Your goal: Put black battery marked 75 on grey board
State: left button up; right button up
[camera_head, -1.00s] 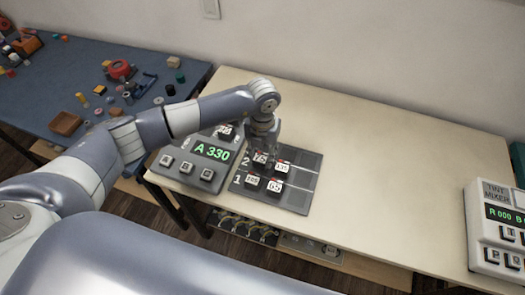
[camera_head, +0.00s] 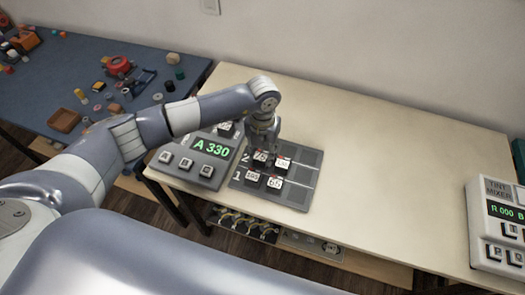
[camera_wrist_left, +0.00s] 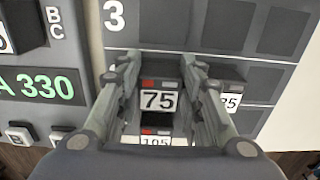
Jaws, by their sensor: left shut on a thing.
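The black battery marked 75 (camera_head: 260,156) is between the fingers of my left gripper (camera_head: 262,143), at row 2 of the grey board (camera_head: 297,196). In the left wrist view its white 75 label (camera_wrist_left: 158,102) faces me, and my left gripper (camera_wrist_left: 158,88) is shut on its sides. The fingers hide its lower sides, so I cannot tell whether it rests fully in the slot. The board also shows in the left wrist view (camera_wrist_left: 180,28), with empty dark squares by the number 3. My right gripper is not in view.
Other labelled black batteries, including one marked 105 (camera_head: 252,176), sit close by on the board. A grey device reading A 330 (camera_head: 205,165) stands just left. A tint mixer (camera_head: 495,225) is far right. The table (camera_head: 400,180) between is clear.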

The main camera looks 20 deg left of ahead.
aim_at(263, 152)
pick_arm(q)
jog(key=shift+f, duration=0.1)
jog(key=o, duration=1.2)
notch_tip(263, 152, up, 12)
